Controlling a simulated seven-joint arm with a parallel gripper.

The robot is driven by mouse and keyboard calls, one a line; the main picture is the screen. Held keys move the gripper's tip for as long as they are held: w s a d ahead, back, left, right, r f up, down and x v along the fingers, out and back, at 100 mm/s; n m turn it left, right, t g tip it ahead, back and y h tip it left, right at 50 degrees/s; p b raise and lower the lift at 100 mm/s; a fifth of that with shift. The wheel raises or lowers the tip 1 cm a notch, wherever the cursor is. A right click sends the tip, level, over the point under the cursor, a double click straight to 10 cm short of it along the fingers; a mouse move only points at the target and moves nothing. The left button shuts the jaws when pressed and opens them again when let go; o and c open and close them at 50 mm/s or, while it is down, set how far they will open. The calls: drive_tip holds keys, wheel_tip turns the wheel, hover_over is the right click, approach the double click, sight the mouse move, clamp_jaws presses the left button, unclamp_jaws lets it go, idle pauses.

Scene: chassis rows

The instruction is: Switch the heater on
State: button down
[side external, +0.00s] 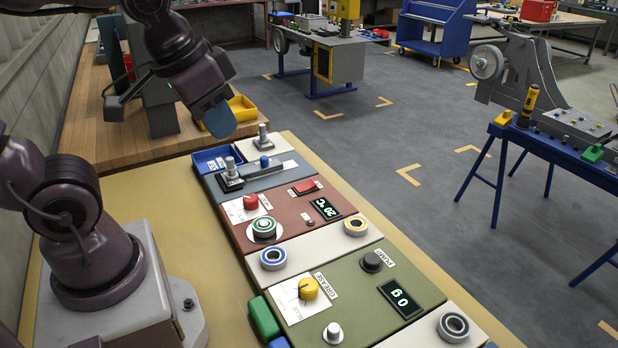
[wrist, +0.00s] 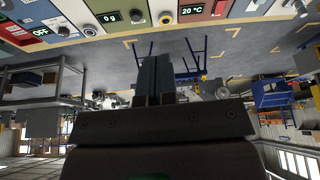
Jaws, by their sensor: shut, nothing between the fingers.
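The red-brown panel (side external: 290,232) has a display (side external: 325,208) reading 20 °C, which I take as the heater. Beside the display is a red rocker switch (side external: 305,187); I cannot tell which way it is tipped. A red knob (side external: 251,202) and a green-ringed round part (side external: 264,228) sit on its left side. The 20 °C display also shows at the top of the wrist view (wrist: 193,8). My gripper (side external: 219,120) is shut and empty, in the air above the far end of the panel row. Its fingers (wrist: 152,75) lie together in the wrist view.
A blue-grey panel with a lever (side external: 263,165) and a blue tray (side external: 215,158) lie beyond the red-brown one. Nearer is a green panel (side external: 365,280) with a yellow knob (side external: 308,289) and black pump button (side external: 373,261). A yellow bin (side external: 241,107) stands behind my gripper.

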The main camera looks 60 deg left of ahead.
drive_tip(key=w+a+f+n+g, duration=0.25)
drive_tip(key=w+a+f, duration=0.25)
drive_tip(key=w+a, duration=0.4)
drive_tip(key=m, duration=0.3)
hover_over(312, 182)
drive_tip(key=s, duration=0.2)
wheel_tip(312, 182, down, 9)
drive_tip(key=shift+s+f, duration=0.15)
drive_tip(key=shift+f, duration=0.05)
drive_tip(key=f, duration=0.4)
drive_tip(key=w+f, duration=0.1)
drive_tip(key=f, duration=0.4)
drive_tip(key=w+f, duration=0.1)
drive_tip(key=f, duration=0.3)
drive_tip(key=shift+f, duration=0.4)
drive_tip(key=shift+f, duration=0.1)
